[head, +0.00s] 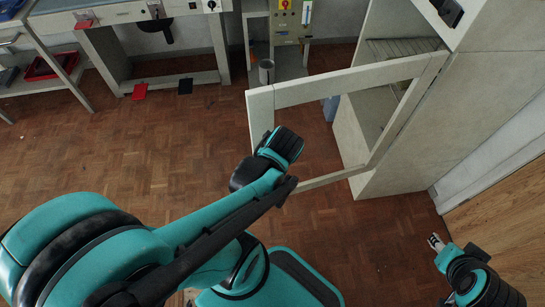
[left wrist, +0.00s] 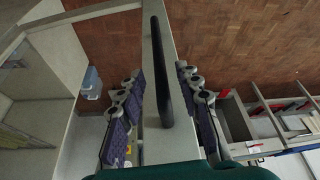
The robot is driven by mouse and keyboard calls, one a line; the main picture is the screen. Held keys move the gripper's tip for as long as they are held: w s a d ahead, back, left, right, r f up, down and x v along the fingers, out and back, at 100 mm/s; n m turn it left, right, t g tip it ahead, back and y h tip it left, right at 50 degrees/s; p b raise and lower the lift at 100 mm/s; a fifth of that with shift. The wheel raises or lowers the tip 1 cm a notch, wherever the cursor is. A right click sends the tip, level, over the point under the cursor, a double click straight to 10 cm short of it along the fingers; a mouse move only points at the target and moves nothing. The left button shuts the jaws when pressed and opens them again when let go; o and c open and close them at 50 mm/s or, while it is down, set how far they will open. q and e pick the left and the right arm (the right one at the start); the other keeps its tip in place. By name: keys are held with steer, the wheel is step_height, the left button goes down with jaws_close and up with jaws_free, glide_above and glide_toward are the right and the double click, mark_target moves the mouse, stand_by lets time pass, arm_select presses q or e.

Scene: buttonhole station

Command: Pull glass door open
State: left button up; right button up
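The glass door (head: 352,82) has a pale frame around a see-through pane and stands swung out from the cabinet (head: 480,110). My left arm reaches to its free edge in the head view, where the wrist hides the fingers. In the left wrist view, my left gripper (left wrist: 159,70) has its fingers spread, one on each side of the door's pale upright (left wrist: 155,150). A long black handle (left wrist: 162,75) on that upright lies between the fingers; I see no clear grip on it. My right gripper (head: 436,242) hangs at the lower right, away from the door; its fingers are small.
A bin (head: 266,72) stands behind the door. A wooden panel (head: 500,220) is at the right. The parquet floor (head: 120,150) before the door is clear.

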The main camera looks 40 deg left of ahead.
arm_select(q)
steer(key=v, duration=0.8)
stand_by(0.4)
steer(key=w+d+r+m+t+h, duration=0.3)
steer(key=w+d+m, duration=0.4)
steer(key=d+m, duration=0.3)
steer(key=shift+m+t+h, duration=0.5)
steer(key=shift+m+t, duration=0.6)
steer(key=shift+m, duration=0.2)
